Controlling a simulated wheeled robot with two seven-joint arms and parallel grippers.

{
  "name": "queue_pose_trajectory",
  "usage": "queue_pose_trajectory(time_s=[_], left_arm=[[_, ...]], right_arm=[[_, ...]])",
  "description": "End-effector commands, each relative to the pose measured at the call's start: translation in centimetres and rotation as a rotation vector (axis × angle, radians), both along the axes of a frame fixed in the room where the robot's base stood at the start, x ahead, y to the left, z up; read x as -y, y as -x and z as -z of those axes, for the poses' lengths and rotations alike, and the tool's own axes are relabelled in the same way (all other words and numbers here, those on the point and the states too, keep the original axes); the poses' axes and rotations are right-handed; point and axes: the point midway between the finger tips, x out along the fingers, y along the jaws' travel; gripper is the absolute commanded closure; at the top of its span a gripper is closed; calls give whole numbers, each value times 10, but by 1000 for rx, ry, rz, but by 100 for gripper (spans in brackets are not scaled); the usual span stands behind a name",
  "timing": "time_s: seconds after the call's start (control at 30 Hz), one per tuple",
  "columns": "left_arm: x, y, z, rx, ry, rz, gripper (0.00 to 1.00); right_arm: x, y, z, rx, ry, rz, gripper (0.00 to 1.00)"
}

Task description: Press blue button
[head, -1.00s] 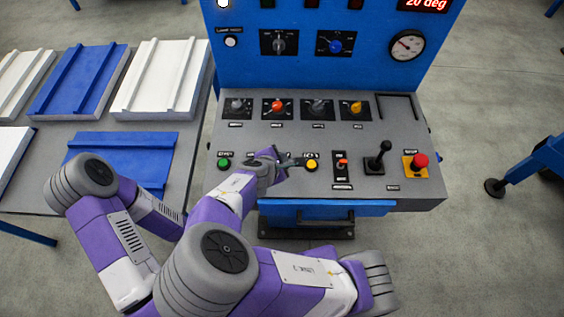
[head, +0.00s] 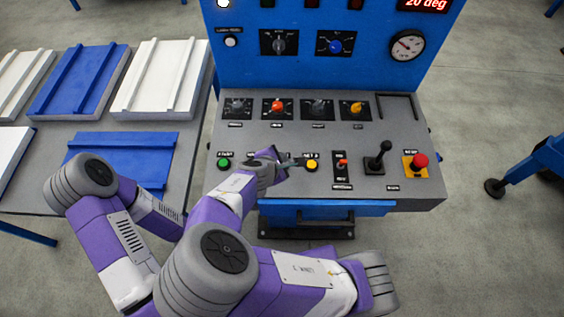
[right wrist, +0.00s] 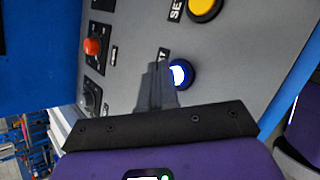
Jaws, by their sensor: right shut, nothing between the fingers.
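The blue button (right wrist: 182,73) is lit, with a bright white-blue face in a dark ring, in the right wrist view. My right gripper (right wrist: 157,66) is shut and empty, its fingers beside the button and overlapping its left edge in the picture. I cannot tell whether they touch it. In the head view the right gripper (head: 290,163) is low over the panel, between the green button and the yellow button, and the blue button is hidden there. My left gripper is not in view.
The grey panel (head: 235,187) carries a green button (head: 224,163), a yellow button (head: 311,165), a small red-tipped switch (head: 342,164), a black joystick (head: 379,157) and a red stop button (head: 420,161). Several knobs line its back. A table with blue and white panels (head: 160,77) stands at left.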

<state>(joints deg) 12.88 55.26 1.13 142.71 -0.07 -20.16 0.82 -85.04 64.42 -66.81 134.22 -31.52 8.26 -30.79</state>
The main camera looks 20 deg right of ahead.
Motion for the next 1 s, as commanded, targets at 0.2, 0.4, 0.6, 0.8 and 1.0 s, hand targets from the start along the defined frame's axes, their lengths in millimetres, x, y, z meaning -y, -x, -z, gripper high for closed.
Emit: queue_pose_trajectory(time_s=[0.2, 0.4, 0.6, 0.8, 1.0], left_arm=[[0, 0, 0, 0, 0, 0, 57], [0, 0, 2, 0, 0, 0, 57], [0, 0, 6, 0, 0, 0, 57], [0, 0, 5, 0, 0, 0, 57], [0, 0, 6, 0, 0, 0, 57]], right_arm=[[0, 0, 0, 0, 0, 0, 100], [0, 0, 3, 0, 0, 0, 100], [0, 0, 9, -1, 1, 1, 100], [0, 0, 9, 0, 0, 0, 100], [0, 0, 9, 0, 0, 0, 100]])
